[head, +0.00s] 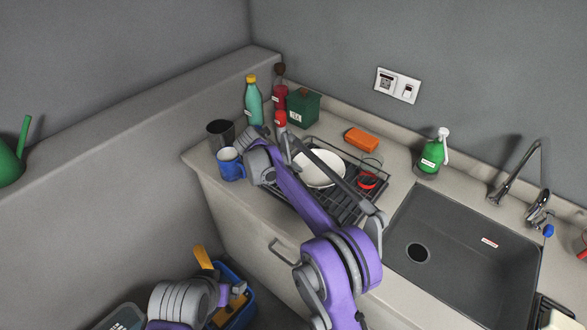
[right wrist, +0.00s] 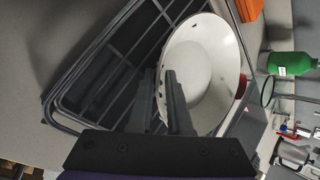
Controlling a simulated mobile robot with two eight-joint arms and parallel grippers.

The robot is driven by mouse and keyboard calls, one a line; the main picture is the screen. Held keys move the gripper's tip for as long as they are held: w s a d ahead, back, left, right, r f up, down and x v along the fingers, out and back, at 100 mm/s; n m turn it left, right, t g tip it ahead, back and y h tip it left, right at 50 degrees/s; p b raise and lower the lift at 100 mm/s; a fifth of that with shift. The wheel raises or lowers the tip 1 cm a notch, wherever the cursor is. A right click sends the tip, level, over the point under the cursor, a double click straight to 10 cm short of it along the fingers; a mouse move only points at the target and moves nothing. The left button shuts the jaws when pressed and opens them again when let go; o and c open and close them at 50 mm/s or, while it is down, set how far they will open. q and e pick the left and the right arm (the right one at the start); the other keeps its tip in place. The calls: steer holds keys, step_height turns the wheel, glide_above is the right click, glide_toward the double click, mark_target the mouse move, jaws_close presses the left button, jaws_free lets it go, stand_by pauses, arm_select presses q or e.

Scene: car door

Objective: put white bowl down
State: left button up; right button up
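The white bowl (head: 322,169) sits tilted in the dark wire dish rack (head: 345,207) on the counter. In the right wrist view the bowl (right wrist: 208,62) faces the camera, leaning against the rack wires. My right gripper (right wrist: 166,100) has one finger inside the bowl and the other outside, with the rim pinched between them. In the head view my right gripper (head: 284,145) is at the bowl's left edge, partly hidden by its own arm. My left gripper (head: 228,294) is low at the bottom left, by a blue bin; its fingers are unclear.
A blue mug (head: 230,165), dark cup (head: 220,133), bottles and a green box (head: 302,107) stand left of and behind the rack. An orange sponge (head: 361,139) and green soap bottle (head: 431,156) are behind it. The sink (head: 460,255) is to the right.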

steer(key=shift+o, duration=1.1)
steer(key=shift+r, duration=0.25)
steer(key=v, duration=1.2)
